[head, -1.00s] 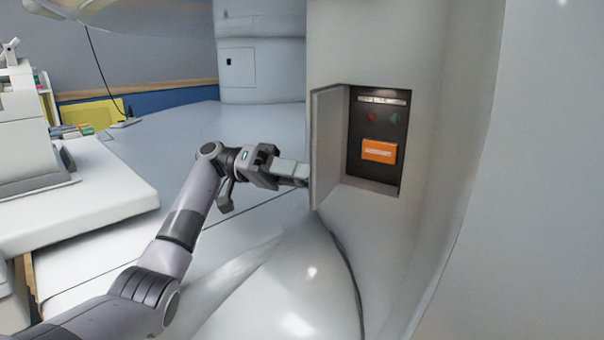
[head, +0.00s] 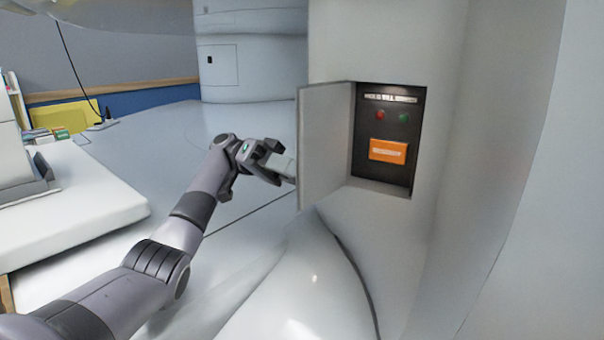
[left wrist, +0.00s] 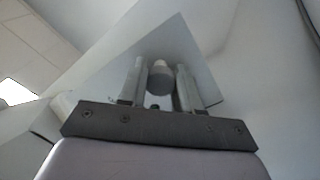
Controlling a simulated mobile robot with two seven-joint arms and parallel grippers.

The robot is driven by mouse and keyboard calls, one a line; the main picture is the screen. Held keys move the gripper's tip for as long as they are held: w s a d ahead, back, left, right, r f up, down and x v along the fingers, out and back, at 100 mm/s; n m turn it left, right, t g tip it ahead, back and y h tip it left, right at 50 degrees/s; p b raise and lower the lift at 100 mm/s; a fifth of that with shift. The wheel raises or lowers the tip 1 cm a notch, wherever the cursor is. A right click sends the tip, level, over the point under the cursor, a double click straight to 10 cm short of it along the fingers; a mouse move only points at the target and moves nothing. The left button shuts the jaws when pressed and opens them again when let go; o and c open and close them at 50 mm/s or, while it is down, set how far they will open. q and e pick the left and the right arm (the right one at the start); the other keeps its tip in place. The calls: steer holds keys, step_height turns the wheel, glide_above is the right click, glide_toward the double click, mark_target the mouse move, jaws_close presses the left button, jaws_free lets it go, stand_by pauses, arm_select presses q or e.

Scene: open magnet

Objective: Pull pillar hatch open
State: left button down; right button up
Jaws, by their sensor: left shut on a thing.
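The pillar hatch (head: 325,145) is a flat light-grey door, swung well out to the left of its recess in the pillar. Inside the recess is a dark panel (head: 385,178) with a red button (head: 380,115), a green button (head: 404,118) and an orange box (head: 388,150). My left gripper (head: 290,172) is at the outer face of the hatch, its fingertips partly hidden by the door. In the left wrist view its two fingers (left wrist: 160,85) are around a round grey knob (left wrist: 161,76) on the hatch. My right gripper is not in view.
The white pillar (head: 430,60) stands at the right, with a smooth rounded white base (head: 300,270) below it. A white bed-like table (head: 75,200) is at the left. Pale floor (head: 165,150) lies open behind my left arm.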

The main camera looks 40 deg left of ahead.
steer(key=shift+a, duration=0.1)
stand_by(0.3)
arm_select(q)
steer(key=c, duration=0.8)
jaws_free()
steer(key=shift+a, duration=0.1)
steer(key=p, duration=0.2)
glide_toward(312, 118)
steer(key=d, duration=0.5)
steer(key=shift+w+d+f, duration=0.2)
steer(key=shift+w+d, duration=0.15)
steer(key=shift+w, duration=0.05)
step_height(312, 118, up, 10)
steer(key=shift+r+p, duration=0.1)
steer(key=shift+p, duration=1.15)
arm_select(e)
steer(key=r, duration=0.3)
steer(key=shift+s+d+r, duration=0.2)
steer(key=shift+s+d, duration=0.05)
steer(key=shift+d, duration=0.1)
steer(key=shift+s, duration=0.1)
